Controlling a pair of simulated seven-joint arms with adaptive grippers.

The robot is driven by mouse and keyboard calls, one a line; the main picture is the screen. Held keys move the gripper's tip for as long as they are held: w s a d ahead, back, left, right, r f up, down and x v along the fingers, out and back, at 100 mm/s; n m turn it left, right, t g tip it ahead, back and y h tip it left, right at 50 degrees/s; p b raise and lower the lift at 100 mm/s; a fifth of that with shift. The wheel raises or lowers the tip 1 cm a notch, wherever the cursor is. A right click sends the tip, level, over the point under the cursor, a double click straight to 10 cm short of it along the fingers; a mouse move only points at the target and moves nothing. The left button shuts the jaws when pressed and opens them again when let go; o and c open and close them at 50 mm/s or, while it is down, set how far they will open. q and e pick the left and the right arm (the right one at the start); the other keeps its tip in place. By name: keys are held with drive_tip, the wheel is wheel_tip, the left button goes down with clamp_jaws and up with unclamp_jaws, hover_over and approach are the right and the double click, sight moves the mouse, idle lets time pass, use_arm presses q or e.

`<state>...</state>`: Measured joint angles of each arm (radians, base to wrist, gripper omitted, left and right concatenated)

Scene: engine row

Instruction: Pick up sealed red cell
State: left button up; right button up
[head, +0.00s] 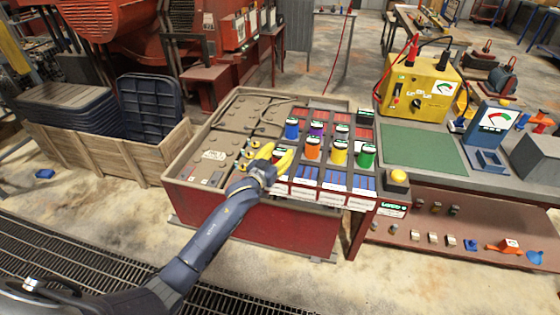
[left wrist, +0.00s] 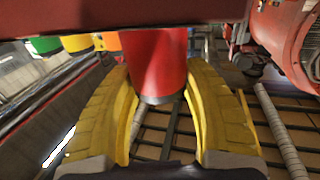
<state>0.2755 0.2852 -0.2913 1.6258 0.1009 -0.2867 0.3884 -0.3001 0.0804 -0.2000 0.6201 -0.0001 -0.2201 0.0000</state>
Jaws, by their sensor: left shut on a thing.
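My left gripper (head: 274,156) has yellow fingers and is at the left end of the front row of coloured cells. In the left wrist view its fingers (left wrist: 163,85) are closed on the two sides of a red cell (left wrist: 158,62), a smooth upright cylinder. The top of that cell is cut off by a dark red bar in the wrist view, and the fingers hide most of it in the head view. I cannot tell whether its base is touching the rack. My right gripper is not in view.
Beside it stand an orange cell (head: 312,148), a yellow cell (head: 338,152) and a green cell (head: 366,156). Behind are a blue cell (head: 291,128) and a purple cell (head: 317,128). A large battery (head: 215,155) lies left; a green mat (head: 425,148) is clear at right.

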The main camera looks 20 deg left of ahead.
use_arm(q)
drive_tip(key=c, duration=0.6)
drive_tip(key=shift+r, duration=0.1)
clamp_jaws()
drive_tip(key=shift+r, duration=0.1)
